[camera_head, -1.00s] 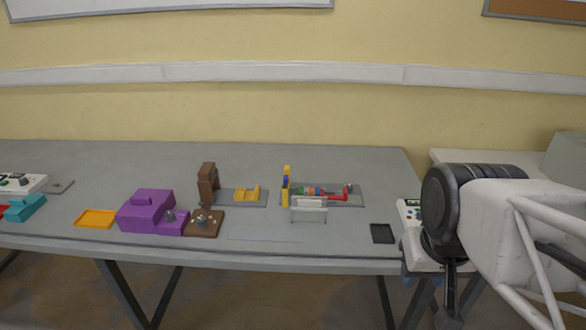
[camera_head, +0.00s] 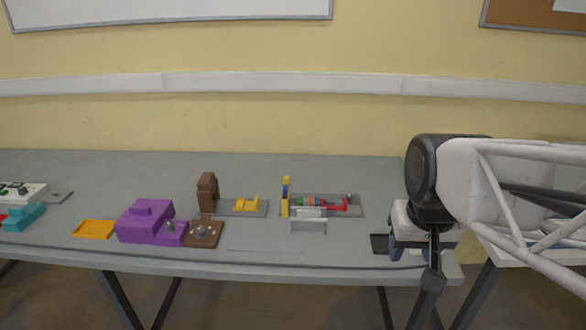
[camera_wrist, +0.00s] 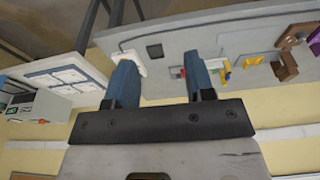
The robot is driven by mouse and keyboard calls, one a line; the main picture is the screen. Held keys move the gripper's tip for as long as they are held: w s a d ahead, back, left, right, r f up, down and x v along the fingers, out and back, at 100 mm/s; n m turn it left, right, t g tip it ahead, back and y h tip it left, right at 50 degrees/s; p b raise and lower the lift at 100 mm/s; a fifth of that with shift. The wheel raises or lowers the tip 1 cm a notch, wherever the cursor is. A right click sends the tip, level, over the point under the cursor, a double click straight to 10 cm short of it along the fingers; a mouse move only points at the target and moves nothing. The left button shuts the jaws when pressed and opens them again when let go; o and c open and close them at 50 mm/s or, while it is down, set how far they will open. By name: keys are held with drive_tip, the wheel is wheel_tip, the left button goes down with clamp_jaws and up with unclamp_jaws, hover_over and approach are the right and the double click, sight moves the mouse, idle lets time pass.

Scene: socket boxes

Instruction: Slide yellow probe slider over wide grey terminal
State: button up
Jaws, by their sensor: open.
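A yellow upright piece with blue on it (camera_head: 285,197) stands at the left end of a grey plate carrying a red and multicoloured part (camera_head: 325,203). A separate low yellow piece (camera_head: 247,204) sits on another grey plate to its left. I cannot tell for sure which is the probe slider. A light grey bridge-shaped piece (camera_head: 309,224) stands in front of the first plate; whether it is the wide grey terminal is unclear. My gripper (camera_wrist: 162,62) is open and empty, with its blue fingers apart. It is near the table's right end, away from these pieces.
A black pad (camera_head: 379,243) lies beside my gripper, partly hidden by it. A brown stand (camera_head: 207,190), a purple block (camera_head: 147,220) and an orange tray (camera_head: 94,229) are further left. The table's back strip (camera_head: 300,164) is clear.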

drive_tip(key=w+a+r, duration=0.1)
drive_tip(key=w+a, duration=0.1)
drive_tip(key=w, duration=0.7)
drive_tip(key=w+a+r, duration=0.1)
drive_tip(key=w+a, duration=0.1)
drive_tip(key=w, duration=0.7)
drive_tip(key=g, duration=0.2)
hover_over(286, 177)
drive_tip(key=f, duration=1.9)
drive_tip(key=shift+s+d, duration=0.25)
drive_tip(key=shift+d, duration=0.05)
drive_tip(key=shift+w+a+f, duration=0.2)
drive_tip(key=shift+w+f, duration=0.05)
drive_tip(key=shift+f, duration=0.1)
drive_tip(key=shift+f, duration=0.1)
drive_tip(key=shift+f, duration=3.8)
